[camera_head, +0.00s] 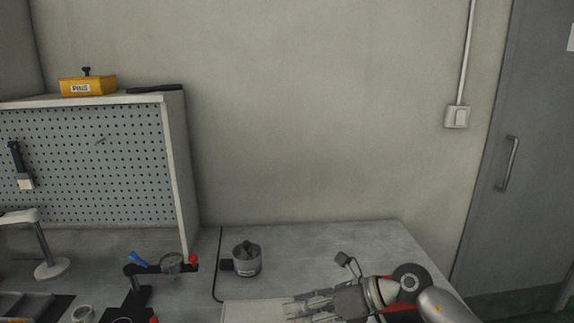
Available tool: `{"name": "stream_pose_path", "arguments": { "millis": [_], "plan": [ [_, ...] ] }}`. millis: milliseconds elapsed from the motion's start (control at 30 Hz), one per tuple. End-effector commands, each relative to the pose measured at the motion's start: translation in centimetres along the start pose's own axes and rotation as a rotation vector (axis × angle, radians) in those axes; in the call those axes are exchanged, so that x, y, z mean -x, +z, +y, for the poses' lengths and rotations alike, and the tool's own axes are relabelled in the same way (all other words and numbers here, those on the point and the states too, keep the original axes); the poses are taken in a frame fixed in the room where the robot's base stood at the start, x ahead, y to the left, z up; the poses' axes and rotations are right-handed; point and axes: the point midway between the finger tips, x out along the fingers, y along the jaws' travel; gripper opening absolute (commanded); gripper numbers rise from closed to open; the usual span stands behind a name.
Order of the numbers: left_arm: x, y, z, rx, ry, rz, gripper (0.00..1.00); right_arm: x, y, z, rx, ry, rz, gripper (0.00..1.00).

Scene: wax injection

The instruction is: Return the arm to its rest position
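My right arm comes in from the lower right. Its gripper (298,308) points left over the front part of the grey table (350,240). Its fingers look spread apart, with nothing seen between them. The lower part of the gripper is close to the bottom edge of the picture. My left gripper is not in view.
A grey metal pot (247,262) stands on the table behind and left of the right gripper. A black clamp-like fixture (150,268) with blue and red parts stands at the left. A pegboard (80,160) carries a yellow box (88,86) on top. The table's back right is clear.

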Motion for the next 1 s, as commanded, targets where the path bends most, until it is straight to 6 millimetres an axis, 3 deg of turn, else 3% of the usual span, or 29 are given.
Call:
{"name": "stream_pose_path", "arguments": {
  "millis": [100,233,400,533,667,767,900,1000],
  "plan": [
    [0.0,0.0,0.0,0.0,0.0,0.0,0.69,-1.3,2.7,3.8,-0.134,0.119,-0.248,0.46],
    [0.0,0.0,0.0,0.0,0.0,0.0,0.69,-0.3,5.8,6.1,-0.327,0.218,-0.516,0.46],
    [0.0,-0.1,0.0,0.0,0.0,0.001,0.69,3.0,8.0,6.0,-0.639,0.304,-0.844,0.46],
    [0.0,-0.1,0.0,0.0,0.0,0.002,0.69,6.2,7.5,3.9,-0.914,0.328,-1.073,0.46],
    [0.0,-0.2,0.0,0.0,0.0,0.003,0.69,9.0,4.7,0.8,-1.213,0.316,-1.277,0.46],
    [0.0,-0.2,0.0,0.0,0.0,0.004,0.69,10.7,1.1,-1.6,-1.457,0.278,-1.414,0.46],
    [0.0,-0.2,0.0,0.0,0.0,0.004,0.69,12.1,-6.0,-4.0,-1.808,0.178,-1.573,0.46],
    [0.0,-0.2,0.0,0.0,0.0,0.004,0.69,12.4,-11.8,-4.5,-2.058,0.073,-1.655,0.46]
  ]
}}
